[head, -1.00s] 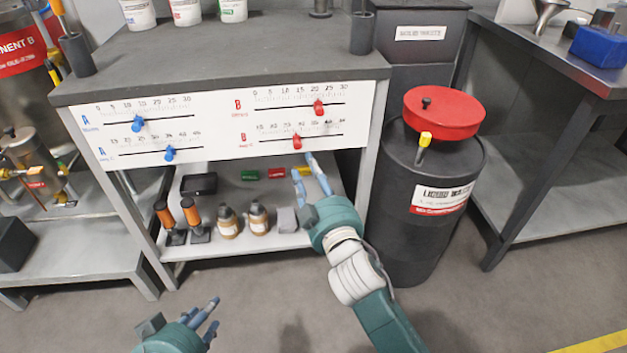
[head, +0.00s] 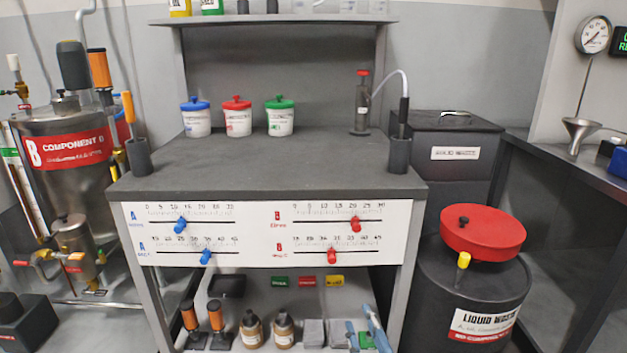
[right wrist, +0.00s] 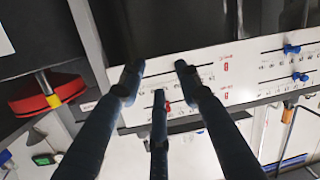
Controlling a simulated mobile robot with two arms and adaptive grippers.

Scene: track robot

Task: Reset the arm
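My right gripper (head: 360,318) shows only as blue fingertips at the bottom edge of the head view, in front of the bench's lower shelf. In the right wrist view its fingers (right wrist: 158,80) are spread apart with nothing between them. They point toward the white slider panel (right wrist: 225,88). I cannot tell whether they touch it. The rest of the right arm is below the head view. My left gripper is not in view. The panel (head: 265,233) carries two blue sliders on the left and two red sliders on the right.
A black drum (head: 455,290) with a red lid (head: 483,233) stands close at the right. Orange-handled tools and brown bottles (head: 284,330) stand on the lower shelf.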

